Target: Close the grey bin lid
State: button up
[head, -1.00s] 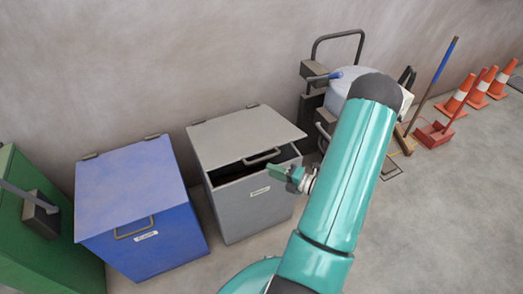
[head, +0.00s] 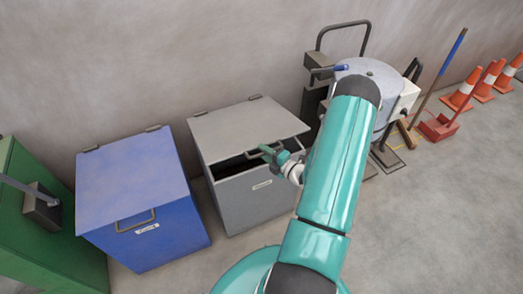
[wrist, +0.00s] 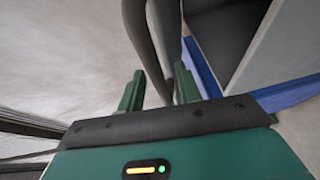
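The grey bin (head: 250,207) stands against the wall with its grey lid (head: 245,124) partly raised; a dark gap shows under the lid's front edge. My gripper (head: 268,152) is at the front edge of the lid, over the handle, which it mostly hides in the head view. In the wrist view, the two green fingers of my gripper (wrist: 159,80) are apart. A dark curved bar (wrist: 150,45), seemingly the lid handle, runs in front of and between them. I cannot tell whether the fingers touch it.
A blue bin (head: 175,245) with its lid down stands left of the grey one, with a green cabinet (head: 40,245) farther left. A machine with a round pale drum (head: 368,70) stands right of the grey bin. Orange cones (head: 463,92) stand far right. Floor at front right is clear.

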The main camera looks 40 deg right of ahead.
jog(key=shift+w, duration=1)
grip_shut()
jog(key=shift+s+a+f+n+t, duration=0.15)
jog(key=shift+s+f+t, duration=0.2)
jog(key=shift+f, duration=1.9)
jog(key=shift+s+f+n+t, duration=0.2)
jog(key=shift+s+f+t, duration=0.1)
jog(key=shift+f, duration=2)
jog(key=shift+s+a+f+n+t, duration=0.15)
jog(key=shift+s+f+t, duration=0.15)
jog(key=shift+f, duration=1.95)
jog(key=shift+d, duration=0.1)
grip_release()
jog(key=shift+f, duration=0.1)
jog(key=shift+s, duration=0.15)
jog(key=s+d+f, duration=0.1)
jog(key=s, duration=1.2)
jog(key=shift+s+d+f, duration=0.15)
jog(key=shift+s, duration=0.05)
